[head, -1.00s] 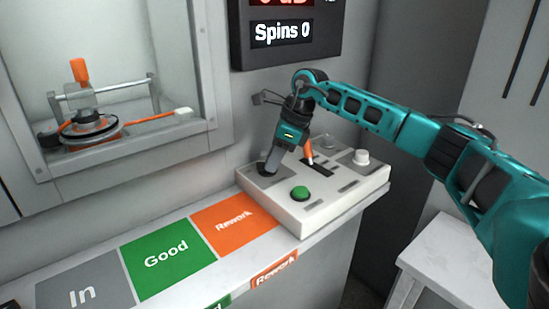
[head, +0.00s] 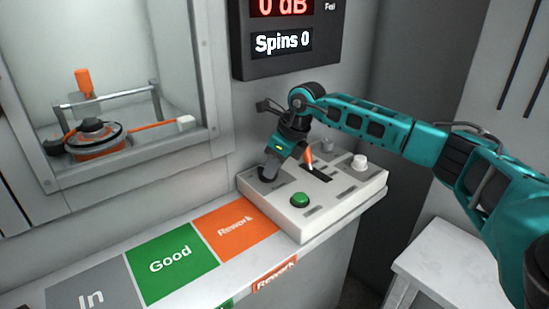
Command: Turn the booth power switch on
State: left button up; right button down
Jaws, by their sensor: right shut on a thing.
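A white control box (head: 335,205) stands on the ledge. It has a green button (head: 300,200), an orange lever (head: 309,157) in a slot and a white knob (head: 360,161). My left gripper is not in view.
A display (head: 285,40) reading "0 dB" and "Spins 0" hangs above the box. A windowed booth with a motor (head: 95,140) and orange clamp is at left. In, Good (head: 172,261) and Rework (head: 236,230) mats on the ledge are empty.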

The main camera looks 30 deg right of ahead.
jog(key=m, duration=0.1)
jog(key=m+h+p, duration=0.1)
jog(key=shift+s+a+r+m, duration=0.1)
jog(key=shift+a+m, duration=0.15)
jog(key=shift+m, duration=0.15)
jog(key=m, duration=0.1)
jog(key=m+h+p, duration=0.1)
jog(key=shift+a+m+t, duration=0.2)
jog(key=shift+m+t, duration=0.1)
jog(key=shift+m, duration=0.1)
jog(key=m+h, duration=0.1)
jog(key=m, duration=0.1)
jog(key=m+h, duration=0.1)
jog(key=m, duration=0.2)
jog(key=shift+a, duration=0.4)
jog(key=shift+w+a+m+g+h, duration=0.1)
jog(key=shift+m+g+h, duration=0.2)
jog(key=shift+m, duration=0.5)
jog(key=shift+w+a+m+g+h, duration=0.1)
jog(key=shift+m+g+h, duration=0.15)
jog(key=shift+m, duration=0.55)
jog(key=c, duration=1.1)
grip_release()
jog(key=shift+o, duration=0.2)
